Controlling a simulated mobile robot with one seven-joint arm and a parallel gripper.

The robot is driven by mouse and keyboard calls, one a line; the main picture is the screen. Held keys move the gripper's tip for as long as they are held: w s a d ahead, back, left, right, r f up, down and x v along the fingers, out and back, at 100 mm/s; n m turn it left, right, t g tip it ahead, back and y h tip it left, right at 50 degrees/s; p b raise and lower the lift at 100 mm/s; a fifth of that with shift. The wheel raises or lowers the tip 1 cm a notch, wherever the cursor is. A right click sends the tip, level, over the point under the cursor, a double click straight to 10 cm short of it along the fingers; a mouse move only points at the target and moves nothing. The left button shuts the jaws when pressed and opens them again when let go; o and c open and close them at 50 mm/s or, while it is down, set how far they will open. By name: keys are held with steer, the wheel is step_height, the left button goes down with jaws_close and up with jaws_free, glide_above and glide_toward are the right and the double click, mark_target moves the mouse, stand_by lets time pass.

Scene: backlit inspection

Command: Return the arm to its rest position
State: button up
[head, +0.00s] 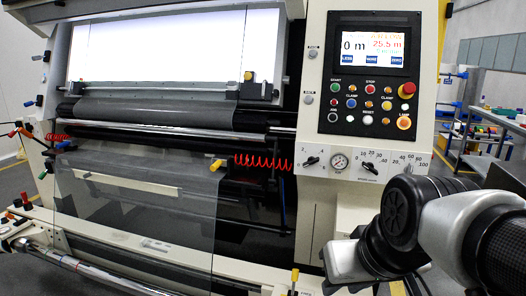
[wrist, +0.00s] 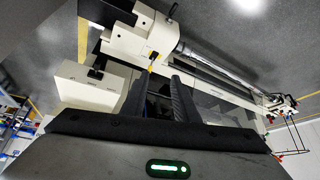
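My arm (head: 430,228) shows at the lower right of the head view, bent in front of the machine, with its grey and black links close to the camera. No fingers of mine can be made out in that view. In the wrist view my gripper (wrist: 160,88) shows as two dark fingers with a gap between them. It is open, and nothing is seen between the fingers. The wide dark body below them carries a lit green light.
A large inspection machine (head: 130,215) with a backlit white panel (head: 170,45) fills the left and middle. Its control panel (head: 370,75) stands behind my arm. The wrist view shows grey floor (wrist: 235,50) beyond the machine.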

steer(key=s+r+p, duration=0.2)
steer(key=r+p, duration=1)
steer(key=s+r+m+h+p, duration=0.1)
steer(key=s+r+p, duration=0.1)
steer(key=r+p, duration=1)
steer(key=shift+d+r+p, duration=0.3)
steer(key=shift+r, duration=0.45)
